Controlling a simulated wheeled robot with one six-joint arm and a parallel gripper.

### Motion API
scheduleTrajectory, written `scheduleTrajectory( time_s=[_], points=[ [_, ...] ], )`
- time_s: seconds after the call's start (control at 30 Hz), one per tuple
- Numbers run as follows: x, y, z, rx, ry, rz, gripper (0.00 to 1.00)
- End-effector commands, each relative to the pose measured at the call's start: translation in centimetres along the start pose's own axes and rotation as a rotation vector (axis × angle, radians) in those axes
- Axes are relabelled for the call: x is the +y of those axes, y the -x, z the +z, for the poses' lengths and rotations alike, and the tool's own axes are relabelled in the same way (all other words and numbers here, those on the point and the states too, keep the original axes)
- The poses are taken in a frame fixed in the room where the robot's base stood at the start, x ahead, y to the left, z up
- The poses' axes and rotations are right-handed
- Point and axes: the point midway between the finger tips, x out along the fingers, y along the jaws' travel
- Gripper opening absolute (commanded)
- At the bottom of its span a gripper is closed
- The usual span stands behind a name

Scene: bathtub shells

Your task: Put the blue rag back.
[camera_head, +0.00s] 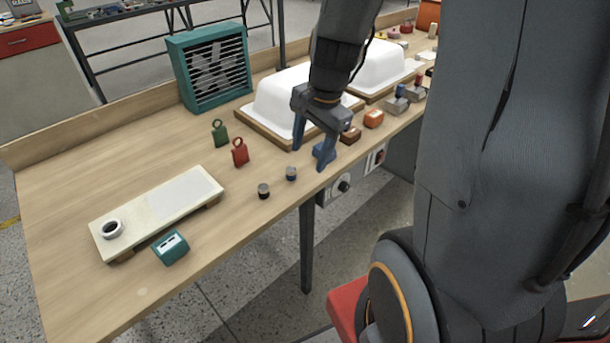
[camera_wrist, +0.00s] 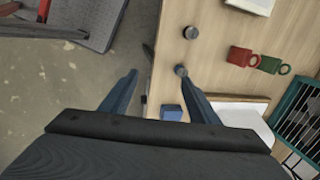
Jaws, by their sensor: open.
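A small blue block-like thing (camera_head: 319,151), which may be the folded blue rag, lies near the front edge of the bench. It also shows in the wrist view (camera_wrist: 172,112), between the fingers and close to the right one. My gripper (camera_head: 310,152) is open above the bench's front edge. In the head view its right finger partly covers the blue thing. In the wrist view the open fingers (camera_wrist: 156,74) straddle the bench edge, with nothing held between them. Another small blue thing (camera_head: 401,90) sits farther right on a grey block.
White tub shells (camera_head: 285,97) stand on wooden bases behind my gripper. Small dark-topped cylinders (camera_head: 264,190), red and green tags (camera_head: 240,152), a teal fan box (camera_head: 211,68) and a pale board (camera_head: 160,208) are to the left.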

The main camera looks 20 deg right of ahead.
Motion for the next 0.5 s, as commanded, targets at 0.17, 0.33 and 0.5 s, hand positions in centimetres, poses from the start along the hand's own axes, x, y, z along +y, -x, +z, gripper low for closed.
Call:
scheduleTrajectory(
  time_s=[0.17,0.33,0.5],
  points=[
    [3.1,0.6,5.3,0.006,0.683,0.073,0.55],
    [5.2,0.9,7.6,-0.001,1.087,0.116,0.55],
    [5.9,1.0,8.2,-0.005,1.216,0.131,0.55]
  ],
)
